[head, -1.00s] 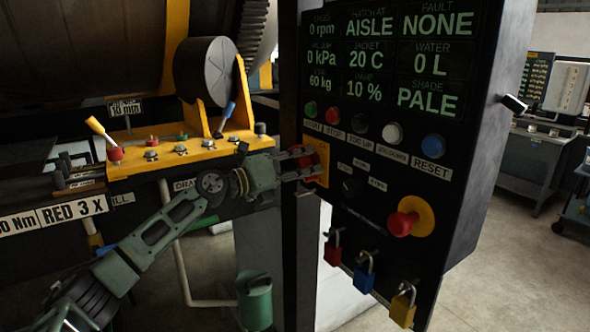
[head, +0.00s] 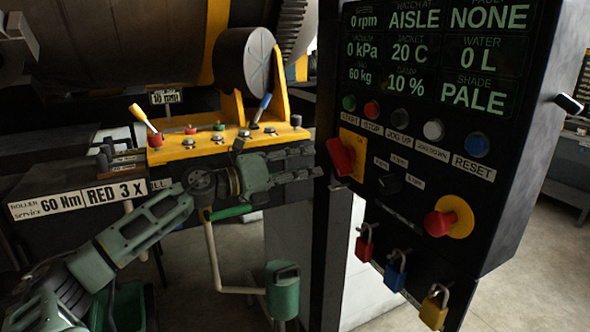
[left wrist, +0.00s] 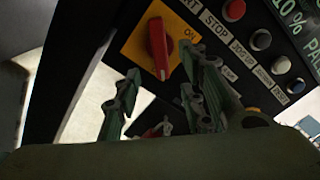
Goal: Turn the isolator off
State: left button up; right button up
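The isolator is a red rotary handle (head: 341,157) on a yellow plate (head: 352,143) at the left edge of the black control panel. In the left wrist view the red handle (left wrist: 158,48) stands close to upright in the picture, with a small ON label beside it. I cannot tell for sure which position it is set to. My left gripper (head: 316,161) is just left of the handle, pointing at the panel. In the left wrist view its fingers (left wrist: 160,82) are apart, with nothing between them, and the handle lies beyond the tips. My right gripper is not in view.
A red emergency button (head: 439,223) on a yellow disc sits lower right on the panel. Red, blue (head: 396,270) and yellow padlocks hang along its lower edge. A row of push buttons (head: 398,118) runs above. A yellow machine bracket (head: 222,146) with levers stands behind my left arm.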

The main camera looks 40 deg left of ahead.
pick_arm(q)
jog(key=shift+v, duration=0.95)
